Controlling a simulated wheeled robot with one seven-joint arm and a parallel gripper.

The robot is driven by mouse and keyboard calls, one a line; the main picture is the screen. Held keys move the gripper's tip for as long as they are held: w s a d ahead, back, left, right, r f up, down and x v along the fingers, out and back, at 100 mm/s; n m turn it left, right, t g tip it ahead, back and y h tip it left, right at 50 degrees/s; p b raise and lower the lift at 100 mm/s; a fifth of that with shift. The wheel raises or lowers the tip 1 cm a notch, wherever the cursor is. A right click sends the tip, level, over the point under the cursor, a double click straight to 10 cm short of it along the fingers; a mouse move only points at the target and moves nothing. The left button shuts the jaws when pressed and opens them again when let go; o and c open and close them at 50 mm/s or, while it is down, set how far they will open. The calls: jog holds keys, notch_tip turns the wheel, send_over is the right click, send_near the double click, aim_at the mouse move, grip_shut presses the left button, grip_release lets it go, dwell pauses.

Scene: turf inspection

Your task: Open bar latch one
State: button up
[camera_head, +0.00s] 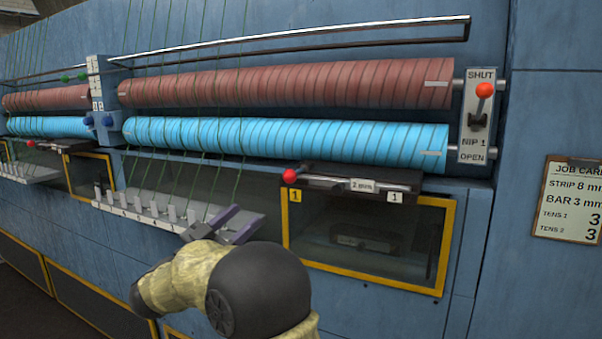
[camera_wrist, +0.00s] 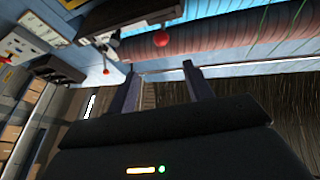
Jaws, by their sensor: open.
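Bar latch one is a dark bar (camera_head: 375,178) with a red ball knob (camera_head: 289,175) at its left end, below the blue roller and beside a yellow "1" tag. A "2 mm" label sits on the bar. My gripper (camera_head: 222,220) is open and empty, left of and below the knob, in front of the grey strip of pegs (camera_head: 150,214). It does not touch the knob. In the wrist view, the two fingers (camera_wrist: 160,72) are apart with nothing between them. A red ball (camera_wrist: 161,39) on a dark bar (camera_wrist: 130,14) shows beyond the fingertips.
A yellow-framed window (camera_head: 436,250) is below the bar. A NIP 1 lever (camera_head: 484,90) with an orange knob is at right, near SHUT. Red (camera_head: 290,84) and blue (camera_head: 290,139) rollers run above, with green strands hanging. A job card (camera_head: 568,200) is far right.

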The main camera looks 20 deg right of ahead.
aim_at(285, 180)
jog(key=p+x, duration=0.7)
jog(key=x, duration=0.9)
jog(key=shift+w+d+r, duration=0.15)
jog(key=shift+d, duration=0.2)
jog(key=shift+w+a, duration=0.1)
grip_shut()
